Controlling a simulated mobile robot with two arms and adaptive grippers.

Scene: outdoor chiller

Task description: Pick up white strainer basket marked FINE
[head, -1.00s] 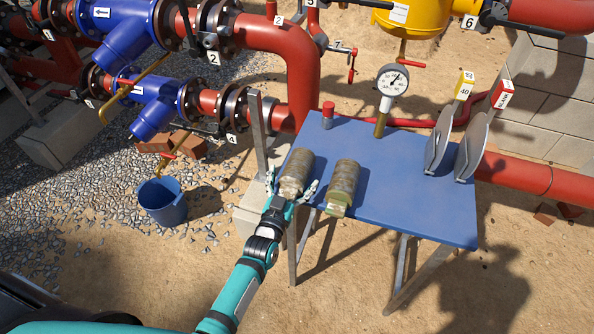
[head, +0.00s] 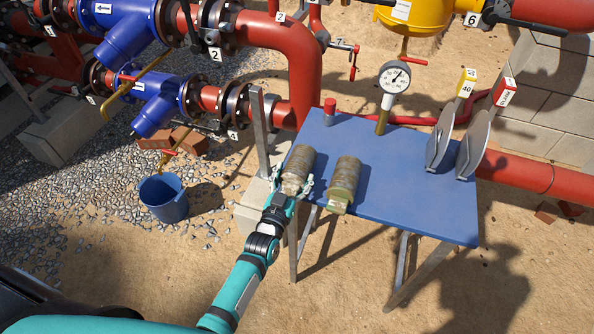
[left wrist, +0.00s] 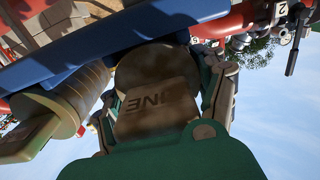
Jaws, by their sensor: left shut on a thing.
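The pale strainer basket (head: 300,163) lies at the left end of the blue table (head: 400,165), its end at the front edge. In the left wrist view the end block of this basket (left wrist: 155,108) bears upside-down lettering, of which "INE" is readable. My left gripper (head: 293,186) is shut on that end, one finger on each side. The basket still appears to rest on the table. A second basket (head: 345,176) with a yellow-green end lies just to its right, apart from it. My right gripper is not in view.
A pressure gauge (head: 393,78) and a red-capped item (head: 329,110) stand at the table's back. Two grey discs with yellow and red tags (head: 443,138) stand at its right. A metal post (head: 259,130) rises left of the table. A blue bucket (head: 164,198) stands on gravel.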

